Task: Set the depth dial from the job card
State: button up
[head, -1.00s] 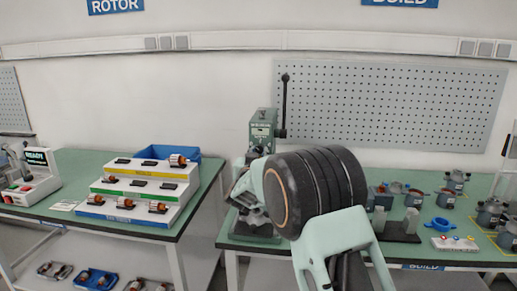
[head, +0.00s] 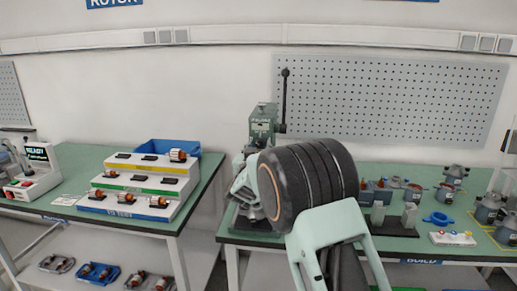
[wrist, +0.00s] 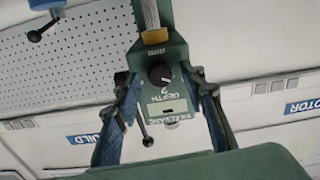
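The green press (head: 263,122) stands at the back of the right bench, with a lever at its side. In the wrist view the press head appears upside down, with a round black depth dial (wrist: 160,74) bearing a white mark, a "DEPTH" label and a small display window (wrist: 166,107). In the head view my arm hides the gripper and the lower press. No job card can be identified.
The left bench holds a stepped rack (head: 140,185), a blue bin (head: 168,147) and a tester (head: 35,172) showing "READY". Grey housings, a blue ring (head: 439,219) and a white button box (head: 452,238) stand on the right bench. A pegboard (head: 390,100) is behind.

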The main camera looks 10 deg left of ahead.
jog(key=s, duration=1.2)
jog(key=shift+a, duration=0.2)
